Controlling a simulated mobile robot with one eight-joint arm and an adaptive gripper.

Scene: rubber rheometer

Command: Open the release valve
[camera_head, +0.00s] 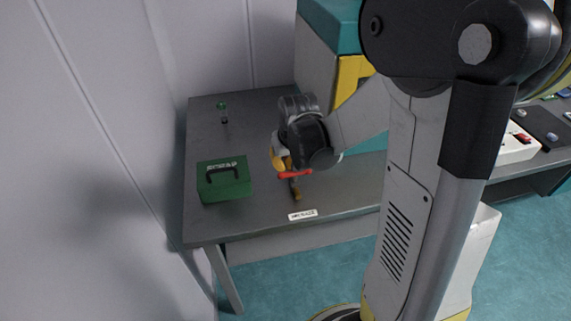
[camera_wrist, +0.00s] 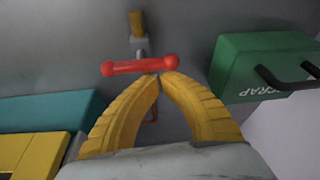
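The release valve has a red bar handle (camera_wrist: 125,69) with rounded ends, set crosswise on a grey stem with a brass end (camera_wrist: 137,22). In the head view, the red handle (camera_head: 295,174) is near the front of the grey table, just below my gripper (camera_head: 281,162). In the wrist view, the yellow fingers of my gripper (camera_wrist: 157,78) curve together and their tips meet right at the handle's near edge. I cannot tell whether they touch it. No part of the handle is clearly pinched between them.
A green SCRAP box (camera_head: 225,190) with a dark handle stands left of the valve. A grey, teal and yellow machine (camera_head: 325,60) stands behind. A white label (camera_head: 302,214) is on the front edge.

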